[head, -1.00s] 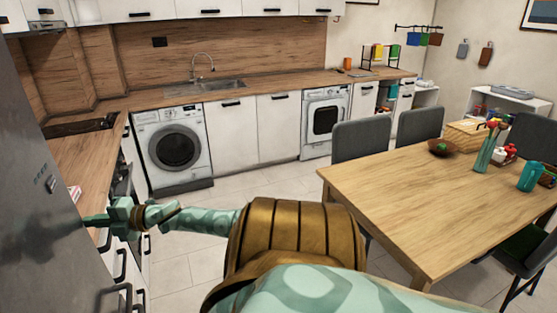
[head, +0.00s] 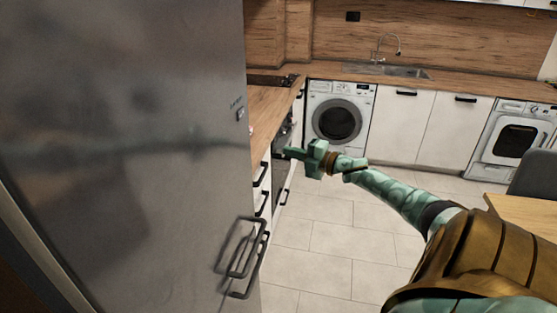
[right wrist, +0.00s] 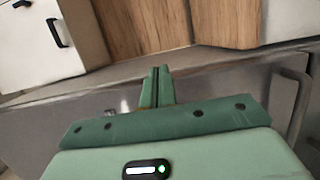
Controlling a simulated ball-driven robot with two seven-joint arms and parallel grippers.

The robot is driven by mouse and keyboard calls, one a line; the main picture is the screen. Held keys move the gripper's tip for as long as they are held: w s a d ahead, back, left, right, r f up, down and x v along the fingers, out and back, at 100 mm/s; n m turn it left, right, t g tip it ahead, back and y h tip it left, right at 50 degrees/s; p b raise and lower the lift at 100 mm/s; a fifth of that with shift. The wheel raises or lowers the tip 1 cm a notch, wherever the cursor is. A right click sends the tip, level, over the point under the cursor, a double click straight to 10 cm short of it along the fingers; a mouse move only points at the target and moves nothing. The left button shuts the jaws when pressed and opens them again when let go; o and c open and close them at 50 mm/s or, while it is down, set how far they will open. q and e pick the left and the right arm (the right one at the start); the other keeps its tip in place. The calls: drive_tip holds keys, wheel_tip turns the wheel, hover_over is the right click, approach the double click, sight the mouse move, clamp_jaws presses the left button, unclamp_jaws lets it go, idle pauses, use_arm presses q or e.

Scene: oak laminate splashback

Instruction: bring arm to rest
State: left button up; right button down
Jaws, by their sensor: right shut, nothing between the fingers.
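My right arm (head: 395,192) reaches in from the lower right of the head view, stretched toward the left. My right gripper (head: 290,152) is at its end, in front of the lower cabinets beside the fridge. It is shut and empty. In the right wrist view the two green fingers (right wrist: 157,86) stand side by side, pressed together, with nothing between them. My left gripper does not show in the head view.
A grey metal fridge (head: 130,120) with dark handles fills the left. Cabinets, a worktop (head: 270,125) and an oven front lie behind the gripper. A washing machine (head: 338,120) stands at the back. A table (head: 520,215) edge is at right. The tiled floor (head: 310,250) is clear.

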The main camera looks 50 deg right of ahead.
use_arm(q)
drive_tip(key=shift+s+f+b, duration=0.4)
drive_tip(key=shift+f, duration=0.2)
use_arm(e)
drive_tip(key=d, duration=0.1)
drive_tip(key=s+d, duration=0.1)
drive_tip(key=d, duration=0.1)
drive_tip(key=shift+s, duration=0.1)
